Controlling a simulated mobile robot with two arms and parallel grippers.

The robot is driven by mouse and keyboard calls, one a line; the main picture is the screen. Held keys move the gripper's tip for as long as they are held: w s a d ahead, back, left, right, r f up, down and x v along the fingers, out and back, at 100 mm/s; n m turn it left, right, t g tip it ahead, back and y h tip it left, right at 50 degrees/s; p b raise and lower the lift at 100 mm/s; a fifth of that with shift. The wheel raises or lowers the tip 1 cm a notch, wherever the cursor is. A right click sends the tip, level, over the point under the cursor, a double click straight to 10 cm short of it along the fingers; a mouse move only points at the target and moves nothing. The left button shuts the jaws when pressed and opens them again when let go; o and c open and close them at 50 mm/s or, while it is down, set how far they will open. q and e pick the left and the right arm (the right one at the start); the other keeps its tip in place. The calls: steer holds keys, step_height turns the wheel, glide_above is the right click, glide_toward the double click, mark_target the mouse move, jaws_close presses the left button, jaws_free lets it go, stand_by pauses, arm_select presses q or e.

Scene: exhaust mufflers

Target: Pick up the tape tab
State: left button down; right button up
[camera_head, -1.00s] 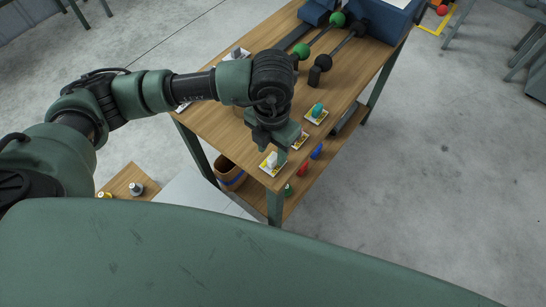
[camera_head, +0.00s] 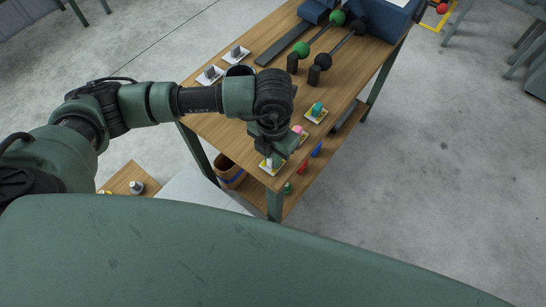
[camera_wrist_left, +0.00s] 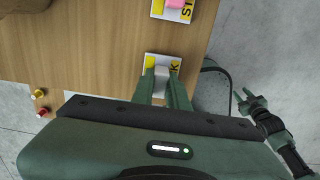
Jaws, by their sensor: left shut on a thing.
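A small pale tab, which I take as the tape tab (camera_wrist_left: 161,73), stands on a yellow-and-white card (camera_wrist_left: 150,63) near the table's front corner. My left gripper (camera_wrist_left: 163,82) is shut on it, with one finger on each side. In the head view my left gripper (camera_head: 273,157) points down over the same card (camera_head: 271,170) and hides much of the tab. I cannot tell whether the tab is clear of the card.
On the wooden table (camera_head: 215,127), a pink piece (camera_head: 297,129) and a teal piece (camera_head: 318,108) stand on cards close behind my gripper. Two grey pieces on cards, ball-ended rods and a blue box are farther back. A basket (camera_head: 229,173) and small coloured items sit on the lower shelf.

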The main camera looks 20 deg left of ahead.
arm_select(q)
step_height(320, 180, up, 20)
steer(key=shift+b, duration=0.45)
stand_by(1.0)
